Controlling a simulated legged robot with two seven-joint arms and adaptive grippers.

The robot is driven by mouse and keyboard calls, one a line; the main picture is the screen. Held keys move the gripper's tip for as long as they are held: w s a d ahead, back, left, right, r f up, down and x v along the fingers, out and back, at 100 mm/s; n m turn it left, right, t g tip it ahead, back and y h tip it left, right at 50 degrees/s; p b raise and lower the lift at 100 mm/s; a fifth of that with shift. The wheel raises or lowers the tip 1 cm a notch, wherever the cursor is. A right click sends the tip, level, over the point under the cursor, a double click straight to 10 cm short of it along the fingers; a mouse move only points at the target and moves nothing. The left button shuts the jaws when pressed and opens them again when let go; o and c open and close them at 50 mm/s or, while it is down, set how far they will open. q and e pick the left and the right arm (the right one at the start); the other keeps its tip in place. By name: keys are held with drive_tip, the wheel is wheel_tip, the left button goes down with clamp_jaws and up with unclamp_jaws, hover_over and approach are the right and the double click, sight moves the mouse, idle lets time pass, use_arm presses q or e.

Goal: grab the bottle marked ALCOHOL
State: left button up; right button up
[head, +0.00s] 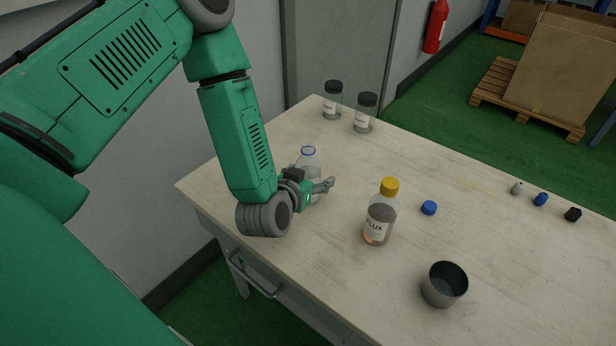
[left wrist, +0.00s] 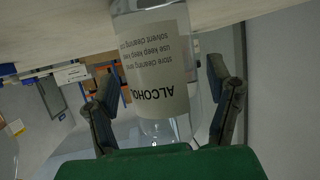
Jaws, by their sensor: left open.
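The ALCOHOL bottle (head: 308,157) is clear, with a blue ring at its open neck, and stands upright on the table. In the left wrist view the bottle (left wrist: 152,62) appears upside down, its white label reading ALCOHOL. My left gripper (head: 318,187) is low beside the bottle and partly hides it. In the left wrist view its two open fingers (left wrist: 164,90) lie on either side of the bottle, with a gap visible on the right. Whether the left finger touches it I cannot tell. My right gripper is not in view.
A FLUX bottle (head: 379,215) with a yellow cap stands right of my gripper. A blue cap (head: 429,207) and a dark metal cup (head: 444,284) are farther right. Two dark-lidded jars (head: 365,113) stand at the back. Small items (head: 541,199) line the table's far right.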

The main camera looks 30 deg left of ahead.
sight(309, 142)
use_arm(q)
drive_tip(key=shift+d+r, duration=0.1)
drive_tip(key=shift+d, duration=0.35)
drive_tip(key=c, duration=1.3)
drive_tip(key=shift+a, duration=0.6)
drive_tip(key=shift+c, duration=1.2)
drive_tip(key=shift+s+a+f, duration=0.15)
drive_tip(key=shift+a+f, duration=0.05)
drive_tip(key=shift+a, duration=0.1)
drive_tip(key=shift+d+r, duration=0.5)
drive_tip(key=shift+r, duration=0.15)
drive_tip(key=r, duration=0.3)
drive_tip(key=r+p, duration=0.1)
drive_tip(key=shift+a+r, duration=0.35)
drive_tip(key=shift+r, duration=0.05)
drive_tip(key=shift+d+r, duration=0.15)
drive_tip(key=shift+r, duration=0.7)
drive_tip(key=shift+d+r, duration=0.15)
drive_tip(key=shift+r, duration=0.95)
drive_tip(key=shift+a+r, duration=0.1)
drive_tip(key=shift+a, duration=0.05)
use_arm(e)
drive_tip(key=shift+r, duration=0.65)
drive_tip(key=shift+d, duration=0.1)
